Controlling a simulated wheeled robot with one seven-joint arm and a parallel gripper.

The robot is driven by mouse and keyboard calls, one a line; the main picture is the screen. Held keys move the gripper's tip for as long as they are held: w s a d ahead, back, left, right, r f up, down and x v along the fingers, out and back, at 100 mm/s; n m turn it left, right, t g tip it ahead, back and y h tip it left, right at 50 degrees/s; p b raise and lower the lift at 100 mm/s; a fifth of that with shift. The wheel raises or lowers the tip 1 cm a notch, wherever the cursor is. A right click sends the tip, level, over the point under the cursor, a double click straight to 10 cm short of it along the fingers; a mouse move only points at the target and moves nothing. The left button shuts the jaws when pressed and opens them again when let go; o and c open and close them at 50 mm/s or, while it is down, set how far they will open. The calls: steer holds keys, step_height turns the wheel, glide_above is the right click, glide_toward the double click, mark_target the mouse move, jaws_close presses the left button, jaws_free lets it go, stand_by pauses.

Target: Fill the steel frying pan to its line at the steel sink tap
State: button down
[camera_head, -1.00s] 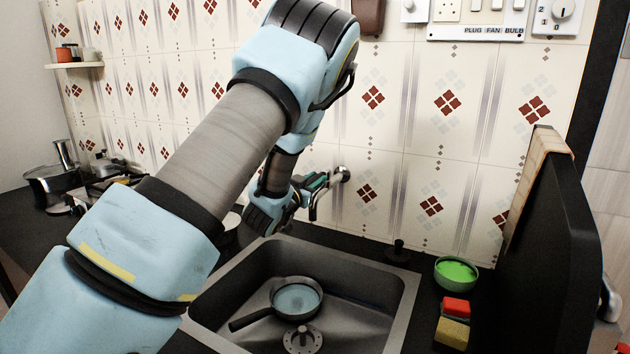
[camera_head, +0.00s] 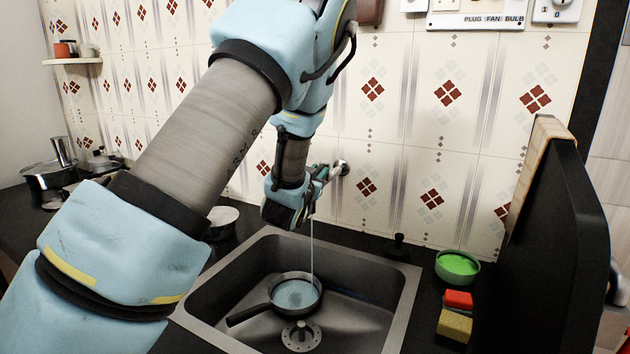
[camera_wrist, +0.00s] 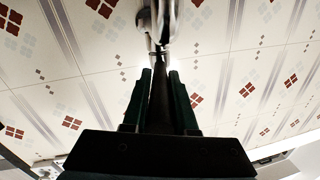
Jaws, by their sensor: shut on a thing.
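The steel frying pan (camera_head: 275,307) sits in the steel sink (camera_head: 352,322), its handle pointing left. Pale blue water shows inside it; I cannot make out the fill line. The tap (camera_head: 342,168) comes out of the tiled wall, and its metal body shows at the top of the wrist view (camera_wrist: 158,22). A thin stream of water (camera_head: 312,245) drops from it to the right part of the pan. My gripper (camera_head: 318,177) is at the tap, its dark green fingers (camera_wrist: 160,82) shut on the tap handle. My arm partly hides the grip.
A bowl of green liquid (camera_head: 457,265), a red sponge (camera_head: 458,299) and a yellow sponge (camera_head: 454,325) lie right of the sink. A black board (camera_head: 560,220) stands at the right. A lidded pot (camera_head: 48,180) stands far left.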

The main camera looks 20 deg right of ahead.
steer(key=shift+d, duration=0.1)
steer(key=c, duration=0.7)
jaws_free()
steer(key=b+v, duration=0.4)
steer(key=v, duration=0.7)
steer(key=shift+d, duration=0.15)
